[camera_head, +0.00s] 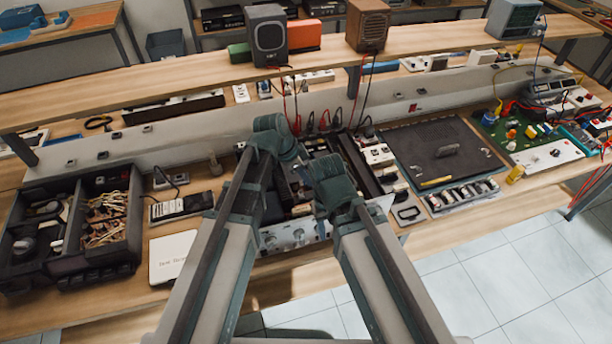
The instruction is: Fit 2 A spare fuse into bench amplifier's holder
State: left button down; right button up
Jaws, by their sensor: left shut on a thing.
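The bench amplifier (290,238) is an open chassis in the middle of the bench, its pale front panel towards me. My arms cover much of its inside, so I cannot make out the fuse holder. My left gripper (304,178) points down into the open chassis, between my two arms. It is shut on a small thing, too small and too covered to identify. I cannot pick out the 2 A spare fuse. My right arm reaches over the chassis from the right; its wrist (327,172) shows, but its fingers cannot be made out.
A black parts bin (70,265) and a white booklet (172,257) lie left. A dark mat (440,148) with a yellow-handled tool (436,182) lies right, behind a compartment tray (462,196). Speakers (267,37) (367,26) stand on the raised shelf (180,85). Leads hang behind the chassis.

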pick_arm(q)
jog(key=shift+f+b, duration=1.45)
jog(key=shift+f, duration=0.4)
jog(key=shift+f+b, duration=0.75)
jog(key=shift+b, duration=0.05)
dwell(0.4)
jog(key=c, duration=0.8)
grip_release()
jog(key=shift+o, duration=0.2)
jog(key=shift+r, duration=0.15)
jog(key=p+v, duration=1.2)
jog(key=v, duration=0.1)
jog(key=shift+r+p, duration=0.2)
jog(key=shift+p, duration=0.2)
jog(key=shift+s, duration=0.15)
